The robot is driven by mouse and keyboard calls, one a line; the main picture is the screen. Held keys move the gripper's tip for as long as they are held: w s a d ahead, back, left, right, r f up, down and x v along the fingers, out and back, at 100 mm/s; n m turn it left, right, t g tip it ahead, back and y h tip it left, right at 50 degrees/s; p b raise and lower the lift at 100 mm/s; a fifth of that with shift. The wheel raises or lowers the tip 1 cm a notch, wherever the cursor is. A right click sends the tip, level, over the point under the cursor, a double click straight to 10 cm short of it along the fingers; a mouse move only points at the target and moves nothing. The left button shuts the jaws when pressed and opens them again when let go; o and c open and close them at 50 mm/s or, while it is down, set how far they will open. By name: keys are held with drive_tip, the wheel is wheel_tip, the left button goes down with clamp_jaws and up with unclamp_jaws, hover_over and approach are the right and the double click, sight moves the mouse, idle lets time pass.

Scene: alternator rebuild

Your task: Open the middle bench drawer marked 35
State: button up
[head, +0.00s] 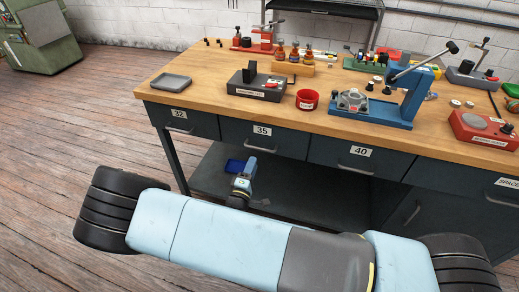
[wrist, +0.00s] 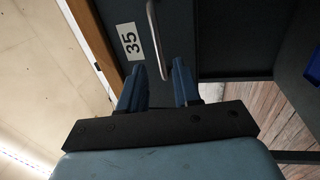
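The middle drawer marked 35 (head: 290,143) is a dark blue-grey front under the wooden bench top, flush with its neighbours and shut. Its white label 35 (head: 262,131) also shows in the wrist view (wrist: 130,41). Its silver bar handle (head: 261,149) runs down the wrist view (wrist: 155,35). My gripper (head: 249,161) is just below the handle in the head view. In the wrist view its two blue fingers (wrist: 160,75) are apart, with the handle's end showing between them. I cannot tell whether they touch the handle.
Drawer 32 (head: 182,120) is to the left and drawer 40 (head: 360,158) to the right, both shut. The bench top (head: 226,104) carries a red cup, trays and tools.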

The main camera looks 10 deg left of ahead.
sight(259, 148)
drive_tip(key=x, duration=0.8)
drive_tip(key=shift+w+d, duration=0.1)
drive_tip(key=shift+w, duration=0.15)
clamp_jaws()
drive_tip(key=shift+d+f, duration=0.1)
